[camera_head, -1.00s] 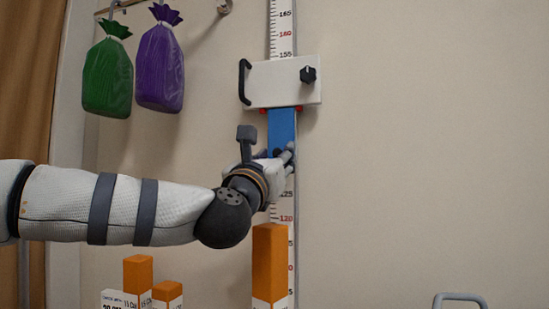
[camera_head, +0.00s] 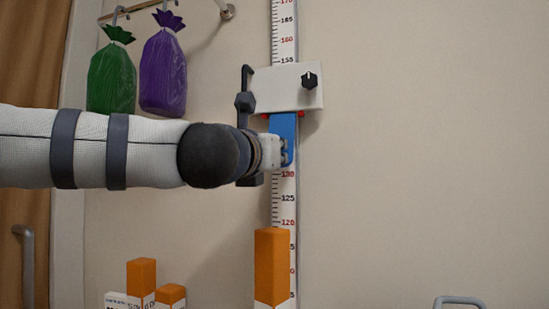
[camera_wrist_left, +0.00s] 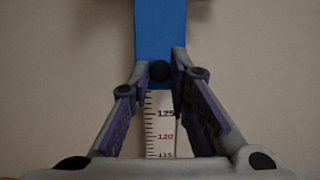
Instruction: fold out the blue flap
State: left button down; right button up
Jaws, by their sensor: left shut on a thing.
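The blue flap (camera_head: 283,124) hangs below the white head block (camera_head: 288,88) on the wall's measuring scale. It points down along the scale, and red bits show at its top edge. My left gripper (camera_head: 284,152) is at the flap's lower end and partly hides it. The fingers of my left gripper (camera_wrist_left: 162,66) are shut on this lower end, one at each side. My right gripper is not in view.
A green bag (camera_head: 111,78) and a purple bag (camera_head: 162,72) hang at upper left. An orange-topped post (camera_head: 271,262) stands below the gripper. The wall at right is clear.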

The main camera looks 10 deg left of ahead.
pick_arm(q)
jog(key=shift+s+a+r+g+y, duration=0.15)
jog(key=shift+s+r+g+y, duration=0.05)
jog(key=shift+s+r+g, duration=0.55)
jog(key=shift+s+a+r+g+y, duration=0.1)
jog(key=shift+s+r+g+y, duration=0.1)
jog(key=shift+s+r+g, duration=0.55)
jog(key=shift+w+g, duration=0.25)
jog(key=shift+g, duration=0.15)
